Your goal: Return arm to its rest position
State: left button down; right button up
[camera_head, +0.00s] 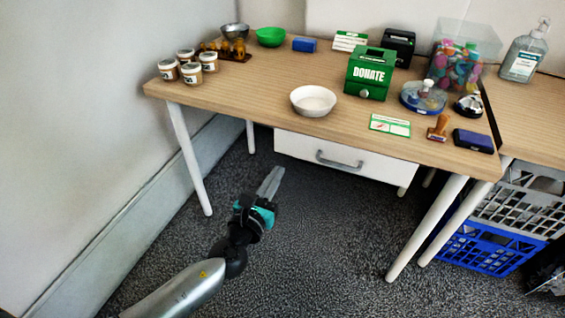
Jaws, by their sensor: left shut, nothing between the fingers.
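My left arm comes in from the bottom left over the dark carpet. My left gripper (270,184) is shut and empty, with its fingers pointing up toward the desk. It is in front of the desk and apart from it, below the tabletop's front edge in the picture. My right gripper is not in view.
The wooden desk (270,83) holds jars, a white bowl (313,100), a green donation box (370,73), a stamp (437,128) and other items. Its drawer (343,152) is closed. A blue crate (487,250) stands at right. Open carpet lies in front; a wall bounds the left.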

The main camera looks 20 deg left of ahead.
pick_arm(q)
jog(key=shift+s, duration=0.7)
